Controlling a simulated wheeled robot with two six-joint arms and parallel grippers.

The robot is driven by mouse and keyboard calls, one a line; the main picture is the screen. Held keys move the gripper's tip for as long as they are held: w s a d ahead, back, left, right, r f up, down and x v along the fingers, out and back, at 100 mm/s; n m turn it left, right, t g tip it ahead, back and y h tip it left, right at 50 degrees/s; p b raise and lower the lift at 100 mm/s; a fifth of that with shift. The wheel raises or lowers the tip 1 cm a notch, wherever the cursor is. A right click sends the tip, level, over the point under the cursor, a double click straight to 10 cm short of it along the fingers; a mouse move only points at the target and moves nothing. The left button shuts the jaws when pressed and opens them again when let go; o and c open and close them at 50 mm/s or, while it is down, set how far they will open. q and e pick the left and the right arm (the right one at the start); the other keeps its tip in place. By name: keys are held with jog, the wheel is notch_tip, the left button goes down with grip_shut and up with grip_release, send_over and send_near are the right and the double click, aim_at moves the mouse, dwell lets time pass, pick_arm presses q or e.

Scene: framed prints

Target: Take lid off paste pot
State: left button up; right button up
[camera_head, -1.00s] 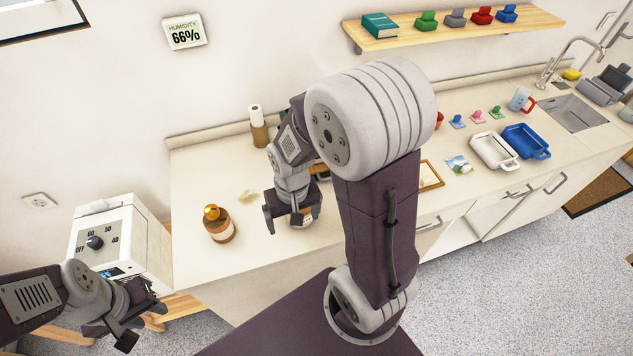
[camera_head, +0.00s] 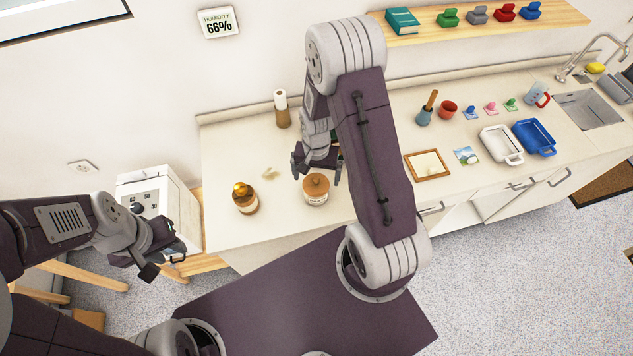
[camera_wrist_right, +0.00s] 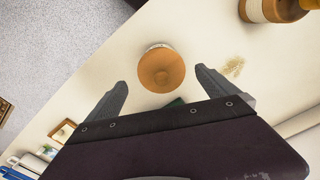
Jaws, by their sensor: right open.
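The paste pot (camera_head: 316,199) is a pale, labelled jar standing on the counter near its front edge. Its round brown lid (camera_head: 316,184), with a knob, is on it. In the right wrist view the lid (camera_wrist_right: 161,70) lies ahead, between the lines of my fingertips. My right gripper (camera_head: 317,168) is open and empty, just behind the pot in the head view. In the wrist view its fingers (camera_wrist_right: 160,80) are spread wider than the lid, with no clear contact. My left gripper (camera_head: 164,262) hangs beyond the counter's left end, open and empty.
An amber bottle (camera_head: 246,202) stands left of the pot. A brush or roll (camera_head: 282,108) stands at the back. A framed print (camera_head: 427,165), a white tray (camera_head: 499,145) and a blue tray (camera_head: 534,137) lie to the right. Bare counter (camera_head: 235,150) is at the left.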

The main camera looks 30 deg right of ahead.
notch_tip(320, 180, down, 2)
jog(key=shift+f, duration=0.15)
jog(key=shift+w+f, duration=0.2)
jog(key=shift+w, duration=0.05)
jog(key=shift+s+r, duration=0.1)
jog(key=shift+s, duration=0.1)
jog(key=c, duration=1.2)
jog(key=shift+c, duration=0.8)
pick_arm(q)
jog(key=shift+w+r, duration=0.2)
pick_arm(e)
jog(key=shift+w, duration=0.1)
